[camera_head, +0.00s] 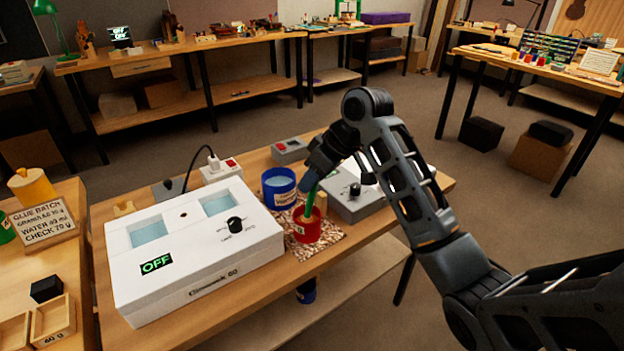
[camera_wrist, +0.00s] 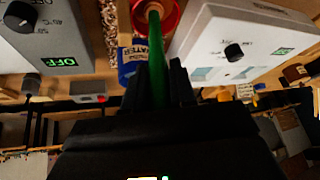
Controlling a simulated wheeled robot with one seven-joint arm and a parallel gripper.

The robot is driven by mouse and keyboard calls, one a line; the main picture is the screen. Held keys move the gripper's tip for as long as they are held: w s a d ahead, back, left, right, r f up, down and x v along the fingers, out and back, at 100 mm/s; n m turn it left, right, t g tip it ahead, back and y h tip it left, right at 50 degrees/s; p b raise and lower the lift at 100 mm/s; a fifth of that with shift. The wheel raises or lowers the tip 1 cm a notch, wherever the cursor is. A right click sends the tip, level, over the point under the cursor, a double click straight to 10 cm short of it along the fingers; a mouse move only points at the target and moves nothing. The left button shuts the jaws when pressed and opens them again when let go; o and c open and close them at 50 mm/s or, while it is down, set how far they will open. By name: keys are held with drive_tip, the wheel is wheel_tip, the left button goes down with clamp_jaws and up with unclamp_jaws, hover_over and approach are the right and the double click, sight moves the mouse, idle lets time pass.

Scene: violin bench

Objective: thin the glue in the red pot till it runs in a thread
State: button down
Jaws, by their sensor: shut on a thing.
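The red pot (camera_head: 306,232) stands on a speckled mat (camera_head: 327,245). My gripper (camera_head: 312,183) is above it, shut on a green stick (camera_head: 310,201) whose lower end reaches into the pot. In the wrist view, my gripper (camera_wrist: 160,78) holds the green stick (camera_wrist: 156,50), and its paler end is inside the red rim (camera_wrist: 173,14). The glue's thickness cannot be made out. A blue pot (camera_head: 279,197) with pale blue liquid stands just behind the red pot; its label shows in the wrist view (camera_wrist: 128,62).
The white warmer (camera_head: 200,262) at left has two wells and a display reading OFF. A grey device with a knob (camera_head: 368,204) stands close right. A socket block (camera_head: 221,172) and a small grey box with a red switch (camera_head: 290,150) lie behind. The sign bench (camera_head: 50,222) is far left.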

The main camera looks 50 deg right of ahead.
wheel_tip(320, 180, up, 6)
drive_tip(key=p, duration=0.5)
drive_tip(key=shift+r+p, duration=0.3)
drive_tip(key=shift+r, duration=1.85)
